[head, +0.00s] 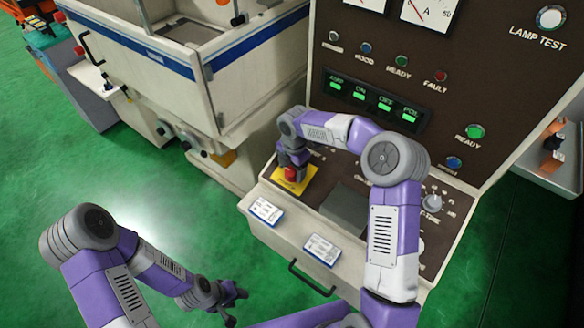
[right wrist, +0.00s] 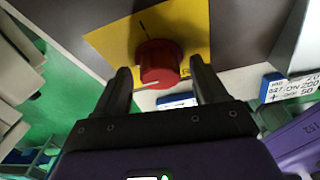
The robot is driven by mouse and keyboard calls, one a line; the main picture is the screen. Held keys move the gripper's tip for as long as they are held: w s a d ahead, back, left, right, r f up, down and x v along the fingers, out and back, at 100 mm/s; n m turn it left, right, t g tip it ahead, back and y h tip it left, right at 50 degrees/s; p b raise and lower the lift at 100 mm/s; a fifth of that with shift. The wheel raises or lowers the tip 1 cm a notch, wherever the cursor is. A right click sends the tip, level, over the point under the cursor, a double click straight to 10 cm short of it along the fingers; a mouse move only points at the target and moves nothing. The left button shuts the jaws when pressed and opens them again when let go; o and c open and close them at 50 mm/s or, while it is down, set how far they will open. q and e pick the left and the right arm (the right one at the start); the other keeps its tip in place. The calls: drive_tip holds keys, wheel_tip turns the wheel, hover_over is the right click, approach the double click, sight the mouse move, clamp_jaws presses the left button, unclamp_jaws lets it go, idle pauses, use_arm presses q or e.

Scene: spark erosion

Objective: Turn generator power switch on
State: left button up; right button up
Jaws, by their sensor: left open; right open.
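A red rotary switch knob (head: 290,175) sits on a yellow plate (head: 302,186) at the left of the machine's sloping console. In the right wrist view the red knob (right wrist: 158,66) stands out from the yellow plate (right wrist: 105,40), with a dark line marked on the plate above it. My right gripper (right wrist: 160,70) is open, its fingers to either side of the knob; contact cannot be told. In the head view my right gripper (head: 291,163) partly covers the knob. My left gripper (head: 238,299) is open and empty, low over the green floor in front of the console.
The console has a dark grey block (head: 345,207), white label cards (head: 322,249) and a white dial (head: 433,203). Above it a dark panel carries lit green buttons (head: 385,104) and lamps. A drawer handle (head: 310,279) is on the front. Green floor (head: 160,222) is clear at left.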

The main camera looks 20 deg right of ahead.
drive_tip(key=c, duration=1.1)
drive_tip(key=shift+o, duration=0.2)
drive_tip(key=m+b, duration=0.2)
drive_tip(key=shift+f+m+t+y, duration=0.15)
drive_tip(key=shift+m+t+y, duration=0.15)
drive_tip(key=shift+t, duration=0.1)
drive_tip(key=m+t+b, duration=0.1)
drive_tip(key=m+b, duration=0.3)
drive_tip(key=b, duration=0.1)
drive_tip(key=m+t+b, duration=0.1)
drive_tip(key=m+b, duration=0.3)
drive_tip(key=m+t+h+b, duration=0.1)
drive_tip(key=m+t+b, duration=0.1)
drive_tip(key=m+b, duration=0.2)
drive_tip(key=shift+s+a+f+b, duration=0.15)
drive_tip(key=shift+s+b, duration=0.25)
drive_tip(key=shift+b, duration=0.4)
drive_tip(key=shift+m+t+h+b, duration=0.3)
drive_tip(key=shift+m+h+b, duration=0.1)
drive_tip(key=shift+m+b, duration=1.15)
drive_tip(key=shift+r, duration=0.2)
